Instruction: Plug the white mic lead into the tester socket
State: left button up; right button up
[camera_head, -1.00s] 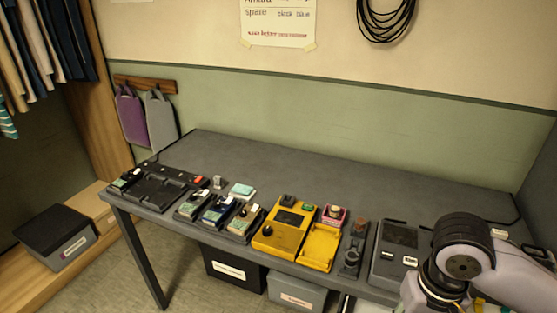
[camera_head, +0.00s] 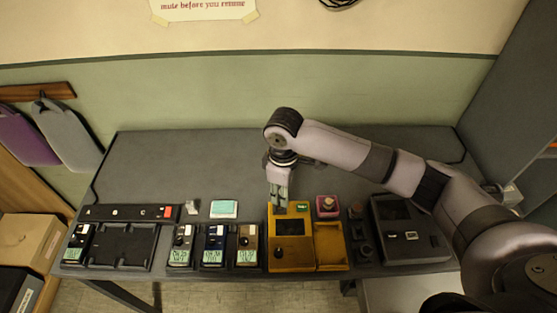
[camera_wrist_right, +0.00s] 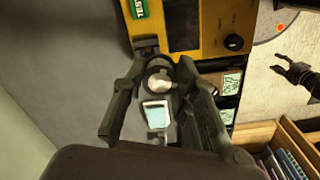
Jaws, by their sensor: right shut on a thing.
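The yellow tester (camera_head: 291,258) stands on the grey bench, with a dark screen and a green label; it also shows in the wrist view (camera_wrist_right: 210,55). A dark block at its back left edge, seemingly the socket (camera_wrist_right: 146,46), shows just beyond my fingertips. My right gripper (camera_head: 279,203) points down over that corner. In the wrist view my right gripper (camera_wrist_right: 161,73) is shut on a pale, round-ended piece with a dark ring, seemingly the white mic lead's plug (camera_wrist_right: 158,84). I cannot tell whether plug and socket touch. My left gripper (camera_wrist_right: 282,64) hangs over the floor, fingers apart.
Left of the tester are a teal-topped unit (camera_head: 224,208) and several small packs with screens (camera_head: 214,245). A pink box (camera_head: 327,206) and a dark console (camera_head: 408,235) stand to the right. The back of the bench is clear.

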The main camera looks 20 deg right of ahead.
jog(key=w+n+p, duration=0.1)
jog(key=p, duration=0.1)
jog(key=r+n+p, duration=0.1)
jog(key=n+p, duration=0.1)
jog(key=shift+w+n, duration=0.3)
jog(key=shift+w, duration=0.05)
pick_arm(q)
notch_tip(320, 180, up, 6)
jog(key=s+d, duration=0.1)
pick_arm(e)
jog(key=shift+n, duration=0.4)
jog(key=f+b, duration=0.1)
jog(key=f, duration=0.1)
jog(key=f+b, duration=0.1)
jog(key=b, duration=0.1)
jog(key=f+b, duration=0.2)
jog(key=shift+w+f, duration=0.3)
jog(key=shift+f+b, duration=0.3)
jog(key=shift+b, duration=0.05)
pick_arm(q)
jog(key=f, duration=0.3)
jog(key=w+f, duration=0.1)
jog(key=f, duration=0.1)
jog(key=shift+w+a+f, duration=0.1)
jog(key=shift+a+f, duration=0.15)
jog(key=shift+r+p, duration=0.25)
jog(key=shift+p, duration=0.05)
pick_arm(e)
jog(key=shift+r, duration=0.1)
